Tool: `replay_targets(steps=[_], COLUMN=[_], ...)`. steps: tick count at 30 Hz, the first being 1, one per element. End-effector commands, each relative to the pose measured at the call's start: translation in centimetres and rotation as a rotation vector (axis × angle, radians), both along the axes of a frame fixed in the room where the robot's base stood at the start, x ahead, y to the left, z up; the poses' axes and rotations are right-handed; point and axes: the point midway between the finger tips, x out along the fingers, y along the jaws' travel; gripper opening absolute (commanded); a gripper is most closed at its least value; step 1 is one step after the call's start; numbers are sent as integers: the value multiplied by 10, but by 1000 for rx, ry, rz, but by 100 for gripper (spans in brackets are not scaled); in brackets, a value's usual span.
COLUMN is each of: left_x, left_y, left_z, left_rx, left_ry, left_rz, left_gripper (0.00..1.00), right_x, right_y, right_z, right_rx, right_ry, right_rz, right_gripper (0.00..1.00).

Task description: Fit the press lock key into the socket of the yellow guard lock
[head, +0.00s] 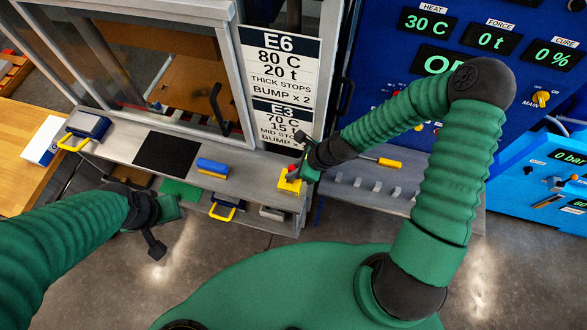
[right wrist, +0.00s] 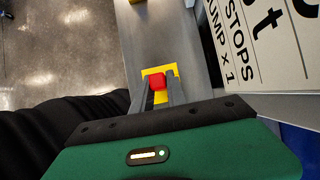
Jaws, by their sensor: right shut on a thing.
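The yellow guard lock (head: 285,184) sits at the right end of the grey ledge in front of the press. In the right wrist view the lock (right wrist: 150,71) shows just beyond my fingertips. My right gripper (head: 296,172) is over the lock, its fingers (right wrist: 157,88) shut on the red press lock key (right wrist: 157,80). The key's red part (head: 291,167) also shows in the head view. The fingers and the red part hide the socket, so I cannot tell whether the key is in it. My left gripper (head: 154,243) hangs low, in front of the ledge; its jaw opening is unclear.
A blue and yellow block (head: 212,167) and a black mat (head: 165,153) lie on the ledge to the left. The press window frame (head: 190,10) and sign (head: 280,65) rise behind it. Small grey hooks (head: 375,186) line the right shelf. Open floor lies in front.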

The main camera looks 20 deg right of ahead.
Motion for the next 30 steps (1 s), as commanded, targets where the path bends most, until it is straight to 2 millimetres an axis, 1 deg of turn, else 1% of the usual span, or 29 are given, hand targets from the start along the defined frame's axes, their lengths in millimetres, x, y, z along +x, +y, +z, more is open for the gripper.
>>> replay_targets(steps=[30], left_x=[0], left_y=[0], left_z=[-19], left_rx=[0], left_ry=[0], left_rz=[0], left_gripper=[36], right_x=[0], right_y=[-1], right_z=[-27], right_rx=[0], right_ry=[0], right_rz=[-2], right_gripper=[0])
